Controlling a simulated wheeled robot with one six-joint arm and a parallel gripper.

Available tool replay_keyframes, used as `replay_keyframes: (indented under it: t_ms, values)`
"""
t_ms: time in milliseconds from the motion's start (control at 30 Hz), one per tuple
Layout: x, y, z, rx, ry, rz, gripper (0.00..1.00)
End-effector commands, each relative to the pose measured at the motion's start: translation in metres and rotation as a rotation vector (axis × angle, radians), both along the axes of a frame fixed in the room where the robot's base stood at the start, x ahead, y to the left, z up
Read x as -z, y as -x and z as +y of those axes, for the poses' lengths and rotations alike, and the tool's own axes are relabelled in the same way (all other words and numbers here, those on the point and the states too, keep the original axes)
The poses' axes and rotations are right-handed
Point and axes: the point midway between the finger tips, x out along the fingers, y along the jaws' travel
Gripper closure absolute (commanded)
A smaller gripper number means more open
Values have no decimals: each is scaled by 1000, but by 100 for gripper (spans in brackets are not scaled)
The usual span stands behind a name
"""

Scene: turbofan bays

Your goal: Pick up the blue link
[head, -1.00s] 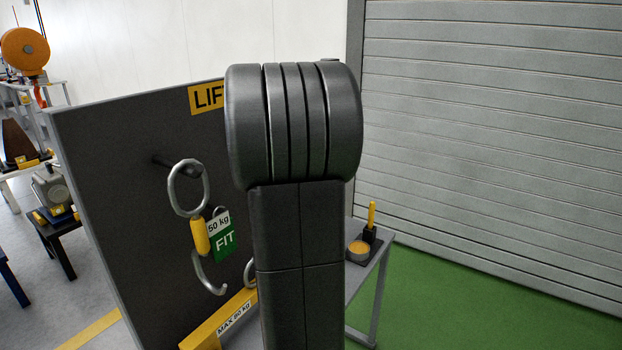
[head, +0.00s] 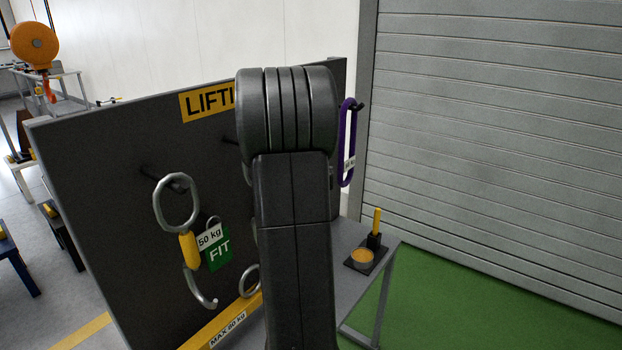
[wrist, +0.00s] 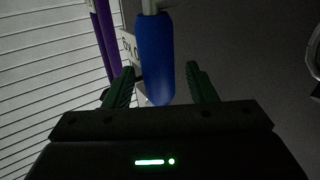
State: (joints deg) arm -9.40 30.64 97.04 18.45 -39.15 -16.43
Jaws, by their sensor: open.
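The blue link (wrist: 154,55) shows in the wrist view as a blue sleeve on a pale metal piece, with a white tag beside its left edge. My gripper (wrist: 161,85) is open, with its two green fingers on either side of the sleeve's lower end in the picture. I cannot tell how far ahead of the fingertips the sleeve is. In the head view my dark arm stands before the board and hides the blue link and my gripper.
A purple sling (head: 347,143) hangs from a peg at the board's right; it also shows in the wrist view (wrist: 106,40). A yellow-sleeved hook (head: 189,250) with a green FIT tag (head: 219,252) hangs left.

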Motion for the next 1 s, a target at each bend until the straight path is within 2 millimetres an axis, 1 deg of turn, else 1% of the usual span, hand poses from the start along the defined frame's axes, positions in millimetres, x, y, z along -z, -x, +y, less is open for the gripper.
replay_keyframes:
  t_ms: [33,167,200,267,600,767,867,1000]
  values:
    - [0,0,0,0,0,0,55]
    - [0,0,0,0,0,0,81]
    - [0,0,0,0,0,0,88]
    - [0,0,0,0,0,0,100]
    - [-2,0,0,0,0,-4,100]
    - [-6,-1,-4,1,0,-6,100]
    - [-13,-3,-8,0,-1,-7,100]
    - [-28,-4,-11,-2,-1,-6,100]
